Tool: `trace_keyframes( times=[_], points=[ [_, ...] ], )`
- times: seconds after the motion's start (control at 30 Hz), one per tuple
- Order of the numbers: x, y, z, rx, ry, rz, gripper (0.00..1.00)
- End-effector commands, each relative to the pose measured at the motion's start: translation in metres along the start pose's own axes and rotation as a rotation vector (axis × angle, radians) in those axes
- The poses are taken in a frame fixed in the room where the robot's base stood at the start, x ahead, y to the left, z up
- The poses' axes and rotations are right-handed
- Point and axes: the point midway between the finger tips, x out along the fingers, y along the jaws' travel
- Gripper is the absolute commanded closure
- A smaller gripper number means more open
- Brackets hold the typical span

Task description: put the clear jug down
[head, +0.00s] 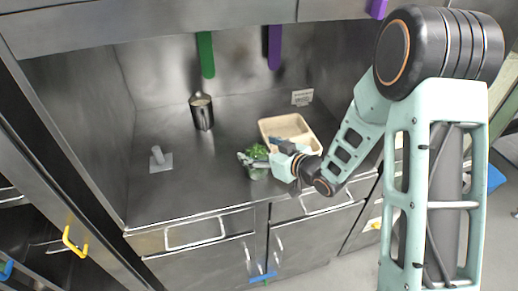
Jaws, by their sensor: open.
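A small clear container with green leafy contents (257,173), which looks like the clear jug, stands on the steel counter (190,185) near its front edge. My gripper (250,157) reaches in from the right at the container's upper part. Its jaws are open, one finger showing to the left of the leaves. The gripper partly covers the container, and I cannot tell whether the fingers touch it.
A beige tray (268,125) stands just behind my gripper. A dark metal cup (203,117) stands further back left, and a small grey stand (158,161) is at the left. The counter between them is clear. Green (206,55) and purple (274,47) strips hang at the back wall.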

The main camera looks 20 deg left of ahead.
Motion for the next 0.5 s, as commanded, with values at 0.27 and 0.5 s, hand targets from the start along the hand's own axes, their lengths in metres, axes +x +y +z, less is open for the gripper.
trace_keyframes(
  times=[0.27, 0.5],
  points=[
    [-0.013, 0.002, -0.003, 0.001, 0.001, 0.003, 0.23],
    [-0.062, 0.002, -0.003, 0.0, 0.001, 0.005, 0.23]
  ],
)
